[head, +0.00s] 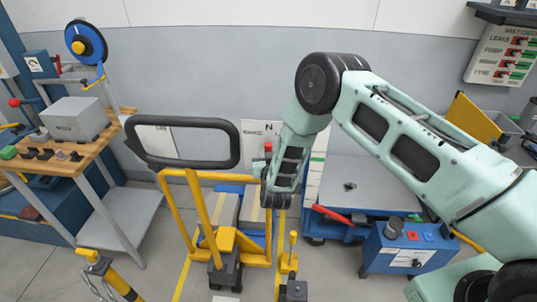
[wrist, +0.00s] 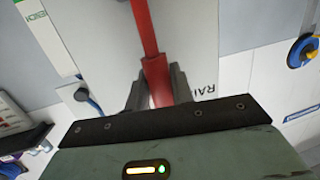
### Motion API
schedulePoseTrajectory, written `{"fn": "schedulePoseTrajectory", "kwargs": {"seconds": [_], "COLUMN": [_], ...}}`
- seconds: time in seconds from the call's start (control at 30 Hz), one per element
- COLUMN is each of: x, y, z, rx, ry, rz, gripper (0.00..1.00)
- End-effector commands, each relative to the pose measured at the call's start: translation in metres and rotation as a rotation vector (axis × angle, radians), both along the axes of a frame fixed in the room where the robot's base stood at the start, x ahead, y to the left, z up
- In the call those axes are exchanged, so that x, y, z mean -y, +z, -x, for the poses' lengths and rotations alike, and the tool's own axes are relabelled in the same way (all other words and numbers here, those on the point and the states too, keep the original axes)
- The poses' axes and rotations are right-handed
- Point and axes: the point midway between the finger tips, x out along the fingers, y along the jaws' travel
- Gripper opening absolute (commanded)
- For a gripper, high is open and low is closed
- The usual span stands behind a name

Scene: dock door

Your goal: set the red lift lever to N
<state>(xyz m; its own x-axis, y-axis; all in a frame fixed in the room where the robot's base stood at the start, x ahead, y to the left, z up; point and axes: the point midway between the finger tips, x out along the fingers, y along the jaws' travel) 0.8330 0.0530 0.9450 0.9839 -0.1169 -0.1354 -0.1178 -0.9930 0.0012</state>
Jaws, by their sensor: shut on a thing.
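The red lift lever (wrist: 146,28) runs up through the wrist view, with a thicker red sleeve at its lower part. My gripper (wrist: 158,80) is shut on this sleeve, one dark finger on each side. In the head view, only a small red end of the lever (head: 268,147) shows above my gripper (head: 270,182), in front of a pale plate (head: 252,134) marked N. The wrist view shows partly covered lettering starting "RAI" on the plate (wrist: 208,60). My gripper hides the rest of the lever in the head view, so its exact setting cannot be told.
A yellow cart frame with a black handle loop (head: 185,122) stands just left of my gripper. A blue lift table (head: 350,185) with a red pedal or handle (head: 332,214) and a blue control box (head: 405,248) stand right. A wooden workbench (head: 75,160) is at left.

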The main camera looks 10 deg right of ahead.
Motion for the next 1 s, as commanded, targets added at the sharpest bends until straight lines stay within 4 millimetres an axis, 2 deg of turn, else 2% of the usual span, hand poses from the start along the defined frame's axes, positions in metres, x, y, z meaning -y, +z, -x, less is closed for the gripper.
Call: {"fn": "schedulePoseTrajectory", "kwargs": {"seconds": [0.03, 0.07, 0.1, 0.4, 0.57, 0.67, 1.0], "x": [0.0, 0.0, 0.0, 0.0, -0.002, -0.004, -0.014], "y": [0.0, 0.0, 0.0, 0.0, -0.001, 0.001, 0.011], "z": [0.0, 0.0, 0.0, 0.001, 0.012, 0.029, 0.108], "rx": [-0.001, -0.001, -0.001, -0.001, -0.002, -0.002, -0.003], "ry": [0.001, 0.001, 0.001, 0.001, 0.001, 0.002, 0.004], "rz": [-0.001, -0.001, -0.001, -0.001, 0.0, 0.0, -0.001], "gripper": [0.0, 0.32, 0.43, 0.44, 0.44, 0.44, 0.44]}}
